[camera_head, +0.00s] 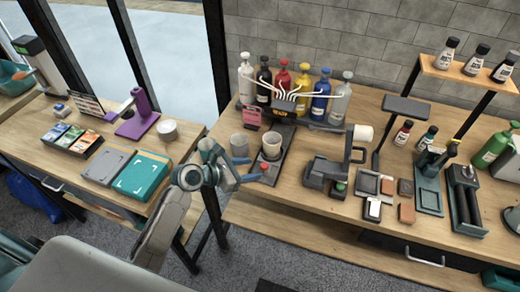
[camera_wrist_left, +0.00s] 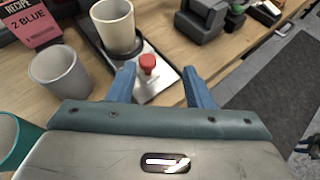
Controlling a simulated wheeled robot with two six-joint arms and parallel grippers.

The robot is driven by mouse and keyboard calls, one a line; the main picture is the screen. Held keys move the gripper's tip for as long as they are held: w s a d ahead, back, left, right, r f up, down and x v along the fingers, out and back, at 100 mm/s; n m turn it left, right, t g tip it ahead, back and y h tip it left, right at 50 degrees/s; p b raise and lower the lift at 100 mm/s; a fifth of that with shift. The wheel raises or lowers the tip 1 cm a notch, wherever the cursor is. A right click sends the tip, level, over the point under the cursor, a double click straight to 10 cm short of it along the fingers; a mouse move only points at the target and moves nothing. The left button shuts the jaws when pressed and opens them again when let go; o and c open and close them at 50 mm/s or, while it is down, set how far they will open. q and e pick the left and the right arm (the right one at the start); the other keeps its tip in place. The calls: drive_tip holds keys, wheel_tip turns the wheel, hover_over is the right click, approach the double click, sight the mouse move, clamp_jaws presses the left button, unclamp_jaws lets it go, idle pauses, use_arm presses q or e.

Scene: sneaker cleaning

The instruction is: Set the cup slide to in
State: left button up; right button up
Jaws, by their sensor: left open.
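The cup slide shows in the left wrist view as a pale metal plate (camera_wrist_left: 166,74) with a red knob (camera_wrist_left: 148,63) near its front end. A cream cup (camera_wrist_left: 114,24) stands upright on the slide behind the knob. In the head view the cup (camera_head: 272,145) sits below the dispenser with the colored bottles, and the red knob (camera_head: 264,167) is in front of it. My left gripper (camera_head: 252,168) is open and empty at the front of the slide. In the wrist view its blue fingers (camera_wrist_left: 159,86) are either side of the knob, apart from it.
A grey cup (camera_wrist_left: 60,76) stands left of the slide, close to my left gripper. A pink recipe card (camera_wrist_left: 34,20) reads "2 BLUE". Several pump bottles (camera_head: 303,88) stand behind. A dark grey device (camera_head: 330,174) stands to the right, with bare table between.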

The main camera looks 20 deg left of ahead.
sight(264, 165)
use_arm(q)
drive_tip(key=a+r+g+y+p, duration=0.2)
drive_tip(key=a+r+g+p, duration=0.1)
drive_tip(key=r+p, duration=0.15)
drive_tip(key=p+x, duration=0.3)
drive_tip(key=x, duration=0.8)
drive_tip(key=shift+w+f, duration=0.1)
drive_tip(key=shift+f, duration=0.3)
use_arm(e)
wheel_tip(264, 165, up, 10)
drive_tip(key=shift+s+f, duration=0.15)
drive_tip(key=shift+f, duration=0.1)
use_arm(q)
clamp_jaws()
use_arm(e)
drive_tip(key=shift+d, duration=0.15)
